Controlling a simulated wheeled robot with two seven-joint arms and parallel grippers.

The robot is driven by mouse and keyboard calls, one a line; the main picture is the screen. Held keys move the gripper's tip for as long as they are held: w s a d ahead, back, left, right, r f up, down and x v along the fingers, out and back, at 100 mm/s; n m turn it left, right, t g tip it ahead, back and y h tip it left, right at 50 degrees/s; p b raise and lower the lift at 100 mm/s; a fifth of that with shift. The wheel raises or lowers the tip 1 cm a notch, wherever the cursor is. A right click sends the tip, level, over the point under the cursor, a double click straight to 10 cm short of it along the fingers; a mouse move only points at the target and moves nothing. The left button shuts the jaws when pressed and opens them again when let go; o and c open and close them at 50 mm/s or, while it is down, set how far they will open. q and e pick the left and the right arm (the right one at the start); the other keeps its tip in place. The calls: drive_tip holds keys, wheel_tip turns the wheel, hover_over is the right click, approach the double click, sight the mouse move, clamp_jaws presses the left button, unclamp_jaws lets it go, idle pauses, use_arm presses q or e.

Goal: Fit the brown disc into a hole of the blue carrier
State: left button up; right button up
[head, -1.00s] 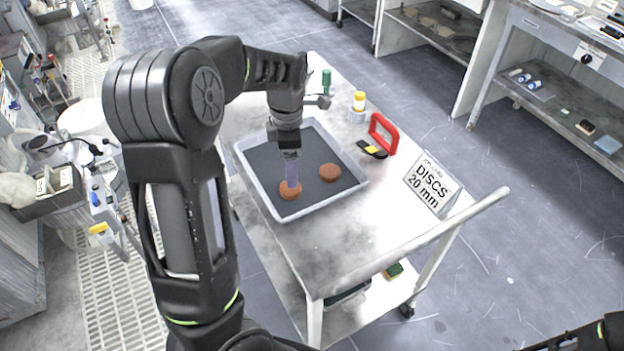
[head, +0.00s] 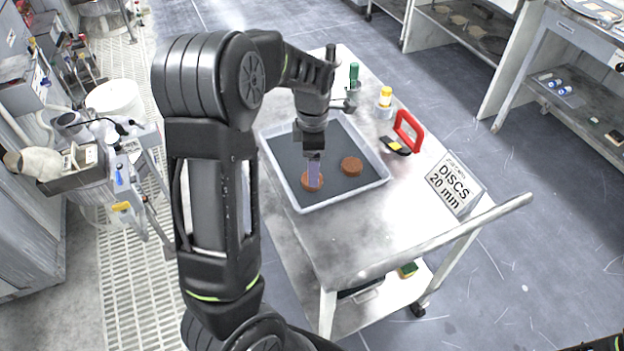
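The right disc (head: 351,166) lies free. My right gripper is out of view; only a bit of dark arm shows at the bottom right corner. I see no blue carrier.
On the cart top (head: 365,235) stand a sign reading DISCS 20 mm (head: 455,185), a red frame-shaped object (head: 408,131), a yellow-capped bottle (head: 385,98) and a green-topped item (head: 353,75). A rail (head: 450,238) runs along one cart edge. The cart's near part is clear.

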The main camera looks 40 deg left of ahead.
use_arm(q)
wheel_tip(320, 180, down, 5)
drive_tip(key=shift+a+r+p, duration=0.1)
drive_tip(key=shift+a+p, duration=0.05)
drive_tip(key=shift+p, duration=0.35)
drive_tip(key=shift+c, duration=0.3)
drive_tip(key=c, duration=1.5)
